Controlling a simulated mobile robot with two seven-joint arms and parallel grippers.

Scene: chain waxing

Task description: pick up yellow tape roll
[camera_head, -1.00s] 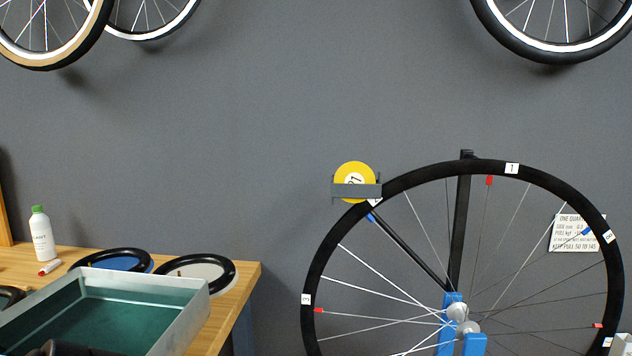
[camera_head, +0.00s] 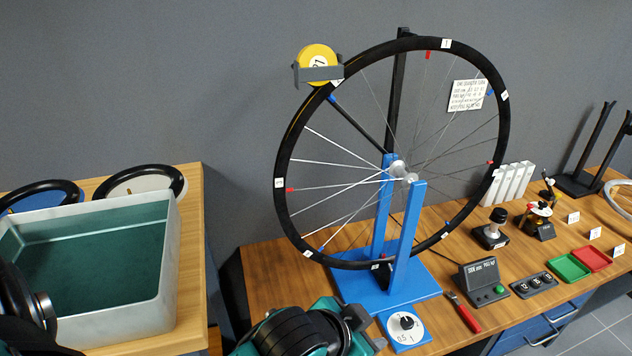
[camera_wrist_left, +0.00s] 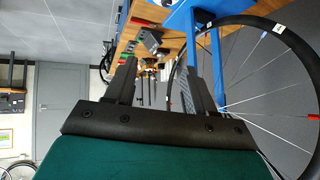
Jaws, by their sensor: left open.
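The yellow tape roll (camera_head: 316,53) sits upright in a grey holder (camera_head: 318,74) at the upper left of the black wheel rim (camera_head: 284,155). The holder covers its lower part. The wheel stands in a blue truing stand (camera_head: 412,225) on the right-hand bench. In the left wrist view my left gripper (camera_wrist_left: 158,62) is open, its two dark fingers apart with nothing between them. The wheel and blue stand show to its right there; I cannot make out the tape roll in that view. My right gripper's fingers are not in view.
A tray with a green inside (camera_head: 165,270) stands on the left bench beside two black-rimmed discs. The right bench (camera_head: 262,290) holds a red-handled tool (camera_head: 463,313), a dial box (camera_head: 405,328), a grey display box and small trays. Grey wall is behind.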

